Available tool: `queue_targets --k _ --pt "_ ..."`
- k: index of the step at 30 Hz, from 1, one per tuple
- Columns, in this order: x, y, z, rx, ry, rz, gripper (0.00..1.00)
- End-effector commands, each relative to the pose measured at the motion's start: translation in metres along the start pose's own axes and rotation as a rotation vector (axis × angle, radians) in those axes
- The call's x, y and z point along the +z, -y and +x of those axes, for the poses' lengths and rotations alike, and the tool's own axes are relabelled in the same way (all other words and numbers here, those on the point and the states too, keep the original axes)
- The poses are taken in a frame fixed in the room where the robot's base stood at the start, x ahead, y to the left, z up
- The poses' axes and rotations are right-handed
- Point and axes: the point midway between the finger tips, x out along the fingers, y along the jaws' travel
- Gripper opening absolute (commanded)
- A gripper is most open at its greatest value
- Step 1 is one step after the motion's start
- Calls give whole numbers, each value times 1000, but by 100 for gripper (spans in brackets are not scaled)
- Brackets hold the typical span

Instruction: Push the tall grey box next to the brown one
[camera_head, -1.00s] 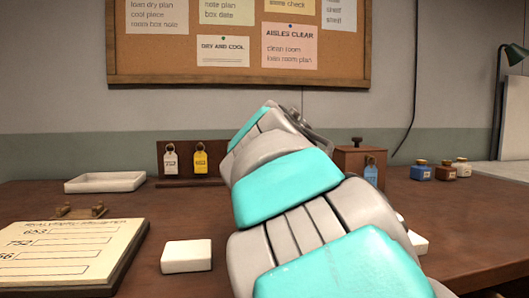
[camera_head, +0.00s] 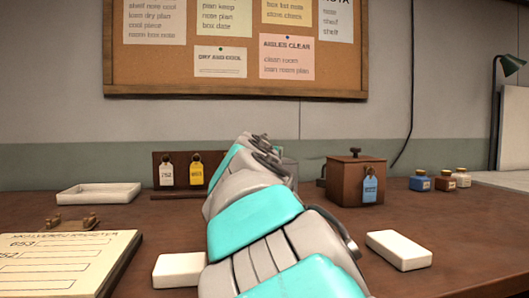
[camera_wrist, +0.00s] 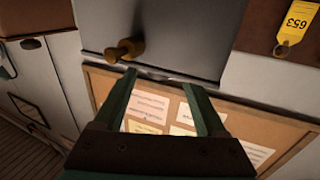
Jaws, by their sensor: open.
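The tall grey box (camera_wrist: 150,25) fills the top middle of the wrist view, which is turned upside down. A brown-gold knob (camera_wrist: 125,50) shows on it. My gripper (camera_wrist: 160,82) is open, its two dark green fingers apart and empty, with the tips close to the grey box's knobbed end; I cannot tell whether they touch it. The brown box (camera_head: 356,182) with a knob and a blue tag stands on the table right of my arm. Part of it also shows in the wrist view (camera_wrist: 28,16). In the head view my arm hides most of the grey box and my gripper.
A tag rack (camera_head: 181,178) with white and yellow tags stands at the back left, beside a white tray (camera_head: 98,193). White blocks (camera_head: 180,270) (camera_head: 399,250) lie at the front, a clipboard (camera_head: 70,262) at left. Small jars (camera_head: 420,182) stand at right.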

Motion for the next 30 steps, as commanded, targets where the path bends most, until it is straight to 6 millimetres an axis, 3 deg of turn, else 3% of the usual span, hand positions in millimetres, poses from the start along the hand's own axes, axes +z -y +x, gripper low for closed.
queue_targets --k 3,12,27,30 --pt "3 0 19 0 6 -1 73" --pt "3 -1 50 2 6 0 73" --pt "2 -1 58 2 3 0 73" --pt "2 -1 58 2 3 0 62"
